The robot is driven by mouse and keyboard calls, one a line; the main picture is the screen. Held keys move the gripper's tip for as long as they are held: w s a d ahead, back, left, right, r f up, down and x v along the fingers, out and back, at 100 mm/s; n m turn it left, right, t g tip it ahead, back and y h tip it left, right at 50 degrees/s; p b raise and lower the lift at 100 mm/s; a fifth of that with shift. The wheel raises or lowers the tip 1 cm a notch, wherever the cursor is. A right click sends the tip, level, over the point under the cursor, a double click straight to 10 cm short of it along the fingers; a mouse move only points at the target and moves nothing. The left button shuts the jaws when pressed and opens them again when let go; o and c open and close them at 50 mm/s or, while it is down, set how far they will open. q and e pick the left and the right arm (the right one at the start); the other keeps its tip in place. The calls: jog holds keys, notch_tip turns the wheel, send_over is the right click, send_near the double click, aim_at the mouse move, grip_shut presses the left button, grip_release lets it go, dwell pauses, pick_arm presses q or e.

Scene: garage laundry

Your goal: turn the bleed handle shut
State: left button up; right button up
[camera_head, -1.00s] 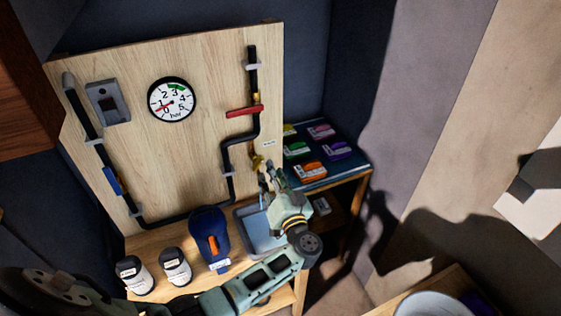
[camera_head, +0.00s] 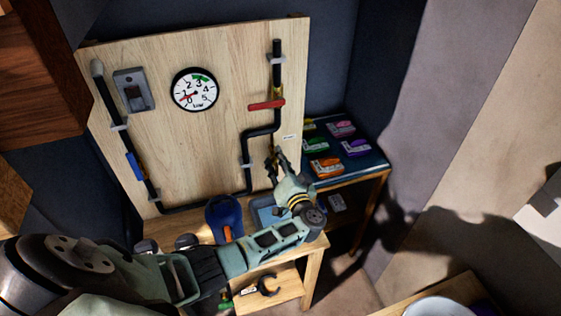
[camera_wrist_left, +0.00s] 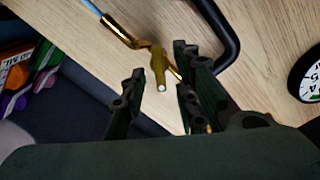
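The bleed handle (camera_wrist_left: 158,66) is a small yellow lever on a brass fitting at the lower part of the piping on the wooden board. In the left wrist view it points towards the camera, between the fingers of my left gripper (camera_wrist_left: 160,92). Those fingers are open, with visible space on both sides of the lever. I cannot tell whether either finger touches it. In the head view my left gripper (camera_head: 274,164) is at the board's lower right and largely covers the fitting. My right gripper is not in view.
The board (camera_head: 215,130) carries black pipe, a pressure gauge (camera_head: 195,89) with its needle near the low end, a red handle (camera_head: 266,105) and a blue handle (camera_head: 134,166). Coloured packs (camera_head: 356,147) lie on the shelf at right.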

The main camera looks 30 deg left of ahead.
pick_arm(q)
jog(key=shift+c, duration=0.4)
grip_shut()
jog(key=shift+m+p, duration=0.7)
jog(key=shift+p, duration=0.45)
